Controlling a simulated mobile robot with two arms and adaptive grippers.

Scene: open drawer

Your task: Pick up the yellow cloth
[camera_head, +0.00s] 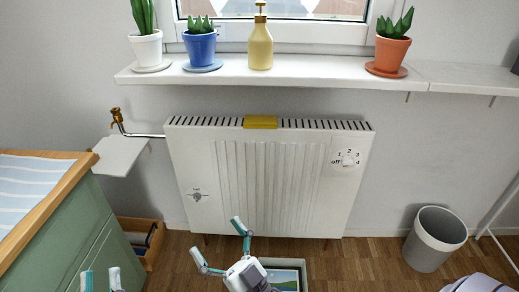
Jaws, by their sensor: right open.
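My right gripper (217,240) is open and empty, low in front of the radiator and well below the cloth. Only the fingertips of my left gripper (101,276) show at the bottom left edge. They are apart with nothing seen between them, in front of the green cabinet. Neither gripper touches the cloth.
The windowsill (310,75) juts out above the radiator, holding potted plants (200,48) and a yellow pump bottle (260,45). A small white shelf (121,154) is left of the radiator. The green cabinet (75,235) stands left, a grey bin (433,240) right. A box (300,263) sits on the floor.

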